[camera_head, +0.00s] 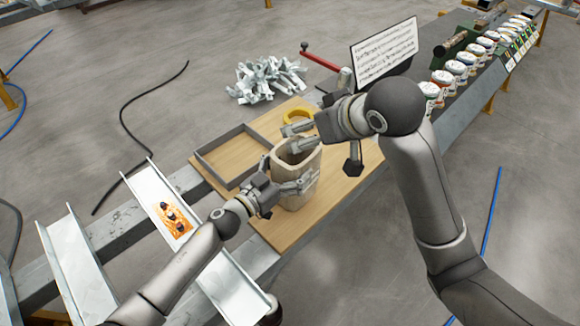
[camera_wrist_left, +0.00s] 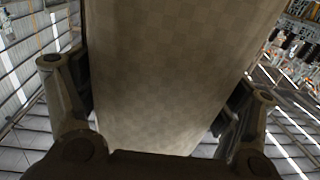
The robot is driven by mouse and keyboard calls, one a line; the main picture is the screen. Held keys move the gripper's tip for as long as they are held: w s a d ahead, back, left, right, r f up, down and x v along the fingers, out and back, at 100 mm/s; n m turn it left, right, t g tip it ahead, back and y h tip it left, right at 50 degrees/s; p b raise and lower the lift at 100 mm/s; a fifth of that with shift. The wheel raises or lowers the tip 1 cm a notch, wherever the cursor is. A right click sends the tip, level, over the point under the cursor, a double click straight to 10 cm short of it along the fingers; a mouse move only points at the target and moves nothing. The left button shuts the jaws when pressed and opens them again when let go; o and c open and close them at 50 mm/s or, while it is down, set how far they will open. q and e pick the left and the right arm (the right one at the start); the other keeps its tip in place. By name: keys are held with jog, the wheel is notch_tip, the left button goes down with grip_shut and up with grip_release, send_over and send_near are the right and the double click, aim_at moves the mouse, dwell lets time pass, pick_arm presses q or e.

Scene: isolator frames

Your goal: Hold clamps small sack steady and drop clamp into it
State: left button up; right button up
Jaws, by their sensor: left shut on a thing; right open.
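The small sack (camera_head: 297,192) is beige and stands upright and open-topped on the wooden board. My left gripper (camera_head: 286,184) is shut on the sack's side, low in the head view. In the left wrist view the sack (camera_wrist_left: 170,75) fills the space between the two fingers (camera_wrist_left: 160,110). The inside of the sack is mostly hidden.
A grey open frame tray (camera_head: 205,160) lies left of the sack on the wooden board (camera_head: 285,236). A yellow ring (camera_head: 298,115) lies behind the right gripper. A pile of metal pieces (camera_head: 266,80) lies farther back. A text sign (camera_head: 384,52) and a row of cans (camera_head: 455,67) stand at right.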

pick_arm(q)
jog(key=o, duration=0.9)
jog(key=v, duration=1.2)
